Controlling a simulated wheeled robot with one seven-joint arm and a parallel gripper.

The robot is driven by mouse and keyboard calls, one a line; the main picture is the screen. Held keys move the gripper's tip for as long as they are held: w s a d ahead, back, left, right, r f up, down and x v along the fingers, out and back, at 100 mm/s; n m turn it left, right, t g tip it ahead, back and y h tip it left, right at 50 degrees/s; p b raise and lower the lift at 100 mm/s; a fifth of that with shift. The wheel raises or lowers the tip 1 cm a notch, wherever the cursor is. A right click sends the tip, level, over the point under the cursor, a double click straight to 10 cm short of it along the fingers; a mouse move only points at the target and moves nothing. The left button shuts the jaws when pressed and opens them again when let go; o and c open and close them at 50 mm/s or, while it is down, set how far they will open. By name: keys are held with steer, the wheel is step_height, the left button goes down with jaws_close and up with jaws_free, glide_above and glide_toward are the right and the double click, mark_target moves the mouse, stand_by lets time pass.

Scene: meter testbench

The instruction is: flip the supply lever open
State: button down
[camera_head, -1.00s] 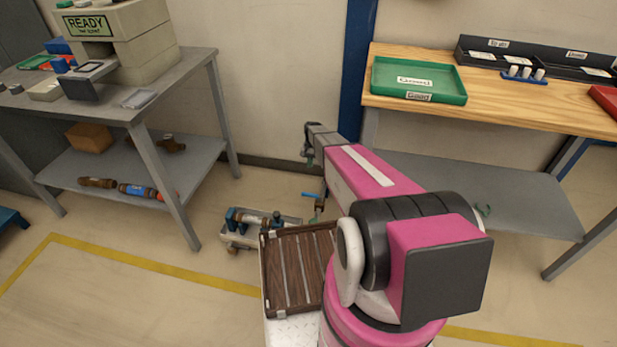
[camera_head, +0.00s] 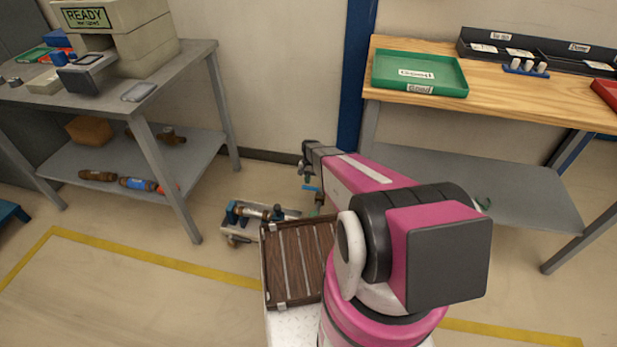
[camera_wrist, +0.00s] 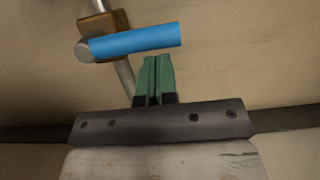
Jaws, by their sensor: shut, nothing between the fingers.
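The supply lever (camera_wrist: 135,40) is a blue bar on a brown block (camera_wrist: 103,35) with a grey pipe. In the wrist view it lies nearly level, just beyond my fingertips. My gripper (camera_wrist: 157,60) has green fingers pressed together with nothing between them. In the head view the lever (camera_head: 312,189) shows as a small blue bar just below my gripper (camera_head: 308,177). The lower part of its pipe is partly hidden.
A low fixture with blue clamps (camera_head: 250,213) stands on the floor to the left. My slatted brown deck is in front. A grey bench (camera_head: 200,70) stands left. A wooden table (camera_head: 480,108) with a green tray (camera_head: 420,75) stands right.

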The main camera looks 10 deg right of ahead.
steer(key=shift+s+a+n+h, duration=0.3)
steer(key=shift+s+a+n, duration=0.15)
steer(key=shift+n, duration=0.45)
steer(key=shift+s+a+n+h, duration=0.2)
steer(key=shift+s+n, duration=0.25)
steer(key=shift+n, duration=0.2)
steer(key=shift+s+a+n+h, duration=0.2)
steer(key=shift+s+n, duration=0.2)
steer(key=shift+n, duration=0.25)
steer(key=s+n+t+h, duration=0.1)
steer(key=s+n+h, duration=0.1)
steer(key=s+n, duration=0.5)
steer(key=d+n, duration=0.1)
steer(key=n, duration=0.2)
steer(key=shift+s+n+h, duration=0.35)
steer(key=shift+n+h, duration=0.05)
step_height(320, 180, up, 10)
glide_above(305, 187)
steer(key=s+a, duration=0.3)
steer(key=a, duration=0.1)
steer(key=shift+s+a+r, duration=0.1)
steer(key=shift+a+r, duration=0.05)
steer(key=shift+r, duration=0.05)
